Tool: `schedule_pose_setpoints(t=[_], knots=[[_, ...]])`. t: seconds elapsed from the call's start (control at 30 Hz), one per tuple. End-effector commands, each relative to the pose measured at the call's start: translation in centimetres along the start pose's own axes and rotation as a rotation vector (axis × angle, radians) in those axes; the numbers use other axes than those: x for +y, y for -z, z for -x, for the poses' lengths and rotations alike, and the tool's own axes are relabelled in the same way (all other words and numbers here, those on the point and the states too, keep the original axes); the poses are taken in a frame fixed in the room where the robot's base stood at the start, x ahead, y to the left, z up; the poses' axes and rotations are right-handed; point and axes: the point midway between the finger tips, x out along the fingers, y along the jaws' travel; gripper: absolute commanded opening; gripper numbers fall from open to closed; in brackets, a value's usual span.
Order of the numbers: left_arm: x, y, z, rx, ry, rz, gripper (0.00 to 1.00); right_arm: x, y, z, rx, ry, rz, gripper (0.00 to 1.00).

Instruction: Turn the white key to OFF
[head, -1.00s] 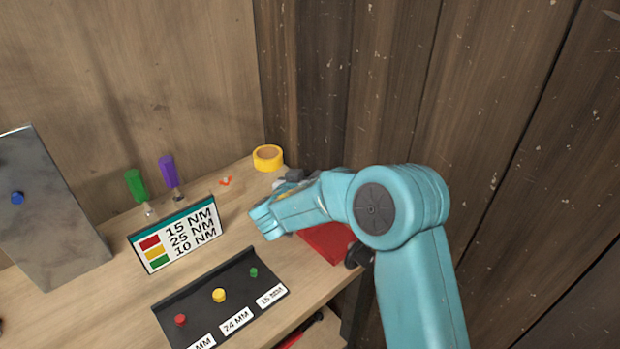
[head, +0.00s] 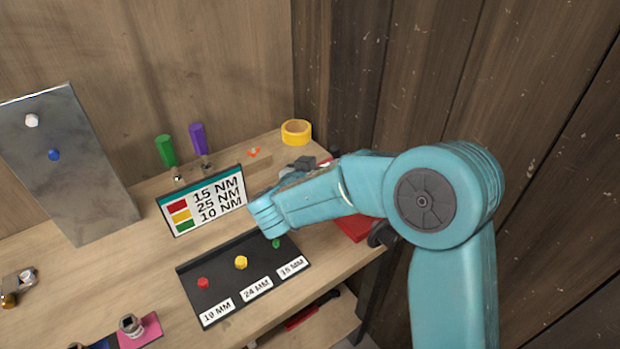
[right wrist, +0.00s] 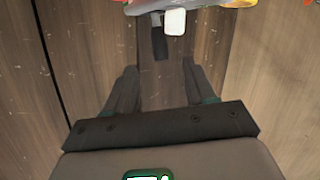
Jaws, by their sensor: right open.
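A white knob (head: 32,121), which may be the white key, sits on the upper part of a leaning grey metal panel (head: 75,185) at the left in the head view. A blue knob (head: 54,155) is just below it. No OFF mark is readable. My right arm comes in from the right, its wrist over the bench, far to the right of the panel. In the right wrist view my right gripper (right wrist: 163,82) is open, with nothing between its fingers. A small white block (right wrist: 175,22) shows beyond the fingers; I cannot tell what it is. My left gripper is not in view.
A black tray (head: 215,312) with red, yellow and green pieces lies below my right wrist. A torque sign (head: 202,204), green and purple screwdrivers (head: 198,139) and yellow tape (head: 296,132) stand behind. Plank walls close the back and right.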

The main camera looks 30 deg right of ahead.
Motion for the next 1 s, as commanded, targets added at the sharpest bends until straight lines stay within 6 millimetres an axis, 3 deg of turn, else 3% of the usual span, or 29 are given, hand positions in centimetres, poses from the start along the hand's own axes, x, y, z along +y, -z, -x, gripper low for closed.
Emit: schedule_pose_setpoints(t=[0.1, 0.3, 0.7, 0.87, 0.97, 1.0], knots=[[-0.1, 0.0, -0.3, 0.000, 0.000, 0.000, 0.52, -0.1, 0.0, 3.1, 0.002, 0.006, 0.000, 0.55], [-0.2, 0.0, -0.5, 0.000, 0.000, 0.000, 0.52, -0.1, 0.0, 6.3, 0.000, 0.003, 0.000, 0.55], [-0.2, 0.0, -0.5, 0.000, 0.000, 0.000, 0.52, 0.0, 0.0, 7.2, 0.000, -0.001, 0.000, 0.55], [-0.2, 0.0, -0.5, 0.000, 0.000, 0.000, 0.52, -0.9, -0.5, 7.3, -0.026, 0.044, -0.080, 0.03], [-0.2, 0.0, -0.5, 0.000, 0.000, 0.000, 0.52, -5.0, -1.1, 7.9, -0.089, 0.238, -0.209, 0.00], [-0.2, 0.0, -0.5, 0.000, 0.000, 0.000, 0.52, -7.4, -1.0, 8.5, -0.123, 0.349, -0.267, 0.00]])
